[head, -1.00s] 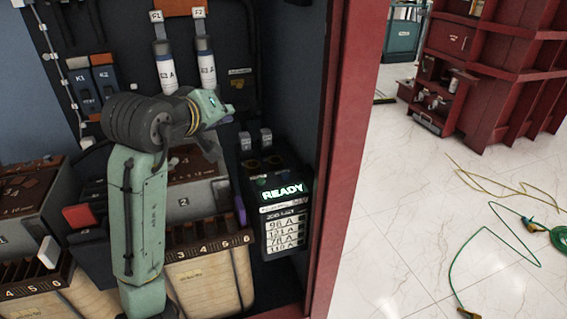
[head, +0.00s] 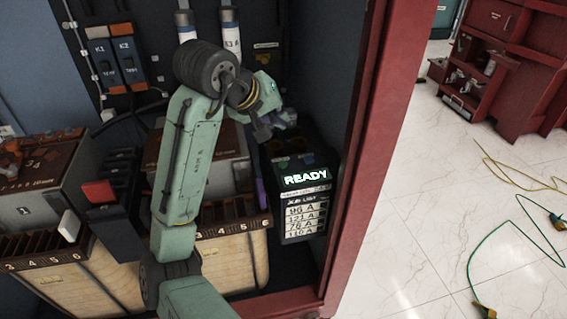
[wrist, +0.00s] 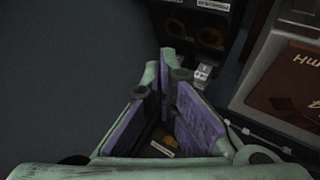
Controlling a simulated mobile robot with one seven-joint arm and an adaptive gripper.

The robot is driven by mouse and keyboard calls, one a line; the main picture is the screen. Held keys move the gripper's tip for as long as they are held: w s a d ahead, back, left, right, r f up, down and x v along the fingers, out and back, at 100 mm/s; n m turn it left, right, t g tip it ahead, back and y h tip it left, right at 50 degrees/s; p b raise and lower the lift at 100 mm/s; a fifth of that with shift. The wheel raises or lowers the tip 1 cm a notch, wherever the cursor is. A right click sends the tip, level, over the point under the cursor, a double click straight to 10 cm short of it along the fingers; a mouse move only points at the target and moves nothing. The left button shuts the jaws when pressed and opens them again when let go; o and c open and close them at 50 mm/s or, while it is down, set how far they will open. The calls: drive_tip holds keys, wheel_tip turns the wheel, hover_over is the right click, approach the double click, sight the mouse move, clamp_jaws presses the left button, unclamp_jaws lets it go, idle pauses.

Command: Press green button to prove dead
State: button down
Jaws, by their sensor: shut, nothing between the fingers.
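A dark box (head: 305,215) stands at the right inside the red cabinet. Its front has a glowing green READY display (head: 306,178) and a white list of readings. I cannot make out a green button in either view. My gripper (head: 277,128) is just above the box's top, partly covering it in the head view. In the wrist view, its purple-padded fingers (wrist: 168,62) are shut and hold nothing. A dark block with two round ports (wrist: 192,32) lies beyond the fingertips there. Whether the gripper touches anything is unclear.
The red cabinet post (head: 375,150) stands close to the right of the box. Wooden-fronted units (head: 235,262) and a red-tipped switch (head: 98,192) are at left. Two white cylinders (head: 230,35) rise behind my arm. Cables (head: 475,235) lie on the tiled floor outside.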

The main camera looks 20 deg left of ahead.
drive_tip(key=b, duration=0.6)
hover_over(280, 162)
wheel_tip(280, 162, down, 7)
drive_tip(key=shift+r, duration=0.1)
drive_tip(key=shift+f+b, duration=0.45)
drive_tip(key=shift+f, duration=0.3)
idle(0.3)
drive_tip(key=shift+f, duration=0.45)
drive_tip(key=shift+f, duration=0.45)
idle(0.5)
drive_tip(key=shift+r, duration=0.15)
drive_tip(key=shift+r+p, duration=0.75)
drive_tip(key=shift+p, duration=0.05)
